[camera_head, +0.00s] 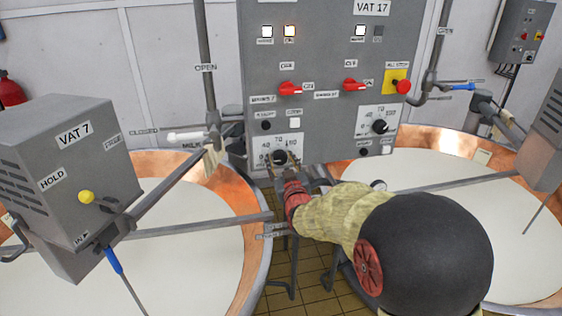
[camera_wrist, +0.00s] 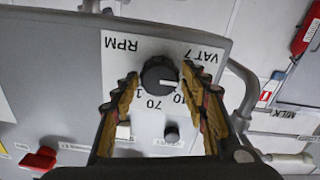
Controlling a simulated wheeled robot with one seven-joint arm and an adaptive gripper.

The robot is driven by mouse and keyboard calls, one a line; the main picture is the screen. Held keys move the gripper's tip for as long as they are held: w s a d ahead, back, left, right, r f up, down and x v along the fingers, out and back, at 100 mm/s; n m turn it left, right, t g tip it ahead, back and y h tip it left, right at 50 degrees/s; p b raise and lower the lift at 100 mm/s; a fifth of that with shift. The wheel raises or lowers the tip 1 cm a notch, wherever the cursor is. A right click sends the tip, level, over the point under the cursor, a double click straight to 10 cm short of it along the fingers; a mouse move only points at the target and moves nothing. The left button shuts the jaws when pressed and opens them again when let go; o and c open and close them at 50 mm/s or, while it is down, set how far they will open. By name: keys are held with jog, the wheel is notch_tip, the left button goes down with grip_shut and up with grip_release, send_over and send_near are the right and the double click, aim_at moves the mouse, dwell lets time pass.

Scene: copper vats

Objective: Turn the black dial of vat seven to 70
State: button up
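The black dial of vat seven (camera_wrist: 160,75) sits on a white plate marked VAT 7 and RPM, upside down in the wrist view. Its white pointer mark aims to the right and slightly down there, on the 40 side of the 70 mark (camera_wrist: 153,103). In the head view the dial (camera_head: 280,156) is low on the left of the grey control panel (camera_head: 325,103). My gripper (camera_wrist: 159,82) is open, with one finger on each side of the dial. I cannot tell whether the fingers touch it. My gripper (camera_head: 283,163) partly covers the plate in the head view.
A small black knob (camera_wrist: 171,133) is near the dial. A second dial (camera_head: 380,126) and red switches (camera_head: 290,89) are on the panel. A red-capped stop button (camera_head: 403,87) is at upper right. The VAT 7 box (camera_head: 70,170) stands left, over a milk-filled copper vat (camera_head: 235,190).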

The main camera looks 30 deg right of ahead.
jog(key=c, duration=0.8)
